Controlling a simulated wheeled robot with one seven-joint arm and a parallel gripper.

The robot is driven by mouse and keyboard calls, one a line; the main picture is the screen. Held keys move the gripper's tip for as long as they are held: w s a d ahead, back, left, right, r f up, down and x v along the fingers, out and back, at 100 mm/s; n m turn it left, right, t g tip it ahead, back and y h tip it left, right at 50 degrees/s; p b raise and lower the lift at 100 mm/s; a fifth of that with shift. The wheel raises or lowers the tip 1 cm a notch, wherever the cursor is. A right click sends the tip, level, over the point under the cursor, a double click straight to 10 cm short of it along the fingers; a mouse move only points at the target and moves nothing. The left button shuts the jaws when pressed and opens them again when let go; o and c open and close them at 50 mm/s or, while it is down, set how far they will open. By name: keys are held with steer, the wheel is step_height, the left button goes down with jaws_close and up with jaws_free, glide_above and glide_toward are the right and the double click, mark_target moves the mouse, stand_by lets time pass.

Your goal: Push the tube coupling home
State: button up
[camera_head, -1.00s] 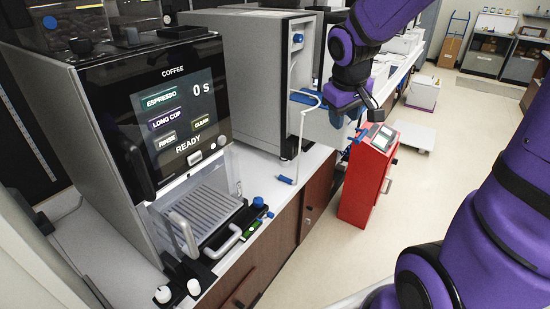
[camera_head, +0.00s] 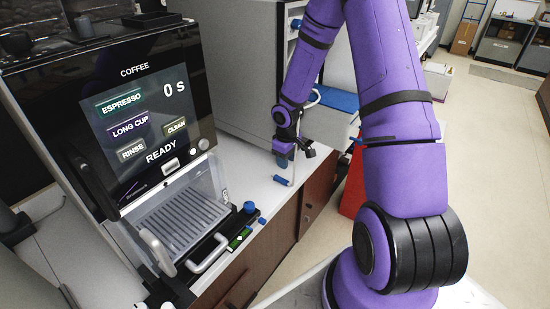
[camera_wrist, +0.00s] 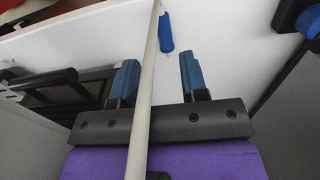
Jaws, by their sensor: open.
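A thin white tube (camera_wrist: 140,110) runs up through the wrist view, in the picture passing between my fingers. A blue coupling (camera_wrist: 166,32) lies beyond the fingertips, close to the tube. My gripper (camera_wrist: 157,62) is open, with one blue fingertip on each side of the tube; nothing is clamped. Whether a finger touches the tube cannot be told.
The coffee machine (camera_head: 150,95) stands at left, its screen reading READY. A blue knob (camera_head: 250,207) and a small blue piece (camera_head: 262,221) sit at its front right. A grey cabinet (camera_head: 240,75) stands behind my arm.

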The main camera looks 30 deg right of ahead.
mark_target(284, 180)
steer(key=shift+w+a+f, duration=0.1)
steer(key=shift+w+f, duration=0.15)
steer(key=shift+f, duration=0.3)
steer(key=shift+w+a+f, duration=0.1)
steer(key=shift+w+f, duration=0.1)
steer(key=shift+f, duration=4.25)
steer(key=shift+c, duration=0.2)
steer(key=shift+r, duration=0.1)
jaws_close()
steer(key=shift+r, duration=0.1)
steer(key=shift+r, duration=2.4)
